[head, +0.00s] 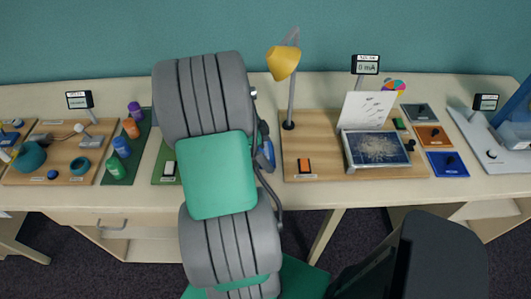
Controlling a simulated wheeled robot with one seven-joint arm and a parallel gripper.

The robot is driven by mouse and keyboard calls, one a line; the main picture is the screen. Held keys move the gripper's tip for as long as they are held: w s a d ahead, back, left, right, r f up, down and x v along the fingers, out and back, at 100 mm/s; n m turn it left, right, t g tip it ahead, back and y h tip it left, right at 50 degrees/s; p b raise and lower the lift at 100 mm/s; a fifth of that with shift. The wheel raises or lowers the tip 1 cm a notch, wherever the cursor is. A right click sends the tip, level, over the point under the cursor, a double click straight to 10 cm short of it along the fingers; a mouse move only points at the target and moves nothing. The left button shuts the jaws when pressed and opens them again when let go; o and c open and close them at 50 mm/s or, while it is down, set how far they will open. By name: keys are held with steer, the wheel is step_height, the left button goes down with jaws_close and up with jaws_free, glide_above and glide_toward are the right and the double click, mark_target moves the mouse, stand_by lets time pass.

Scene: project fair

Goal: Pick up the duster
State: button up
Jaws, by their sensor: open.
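I cannot make out a duster for certain in the head view. My grey and green arm rises through the middle and hides part of the table (330,198). A small blue thing (268,152) shows at the right edge of my arm, mostly hidden; I cannot tell what it is. My gripper does not show.
On the left are a teal pot (29,157) and several coloured bottles (121,147). Right of my arm, a wooden board (325,148) carries a yellow lamp (283,62), a framed dark panel (376,149) and a white sheet (369,110). Coloured tiles (446,164) lie farther right.

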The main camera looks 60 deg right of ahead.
steer(key=shift+c, duration=0.6)
steer(key=c, duration=1.1)
steer(key=shift+c, duration=0.2)
steer(key=shift+r, duration=0.3)
step_height(320, 180, up, 2)
steer(key=shift+r+b, duration=0.15)
steer(key=shift+b, duration=0.5)
steer(key=a+r, duration=0.1)
steer(key=r, duration=0.1)
steer(key=s+a+r, duration=0.1)
steer(key=a+r, duration=0.1)
steer(key=shift+s+a+r, duration=0.1)
steer(key=shift+a+r, duration=0.1)
steer(key=shift+r, duration=0.05)
steer(key=s+a+r, duration=0.1)
steer(key=a+r, duration=0.1)
steer(key=a, duration=0.3)
steer(key=s+a+r+b, duration=0.1)
steer(key=s+a+r, duration=0.1)
steer(key=a, duration=0.3)
steer(key=shift+s+r, duration=0.3)
steer(key=shift+r, duration=0.5)
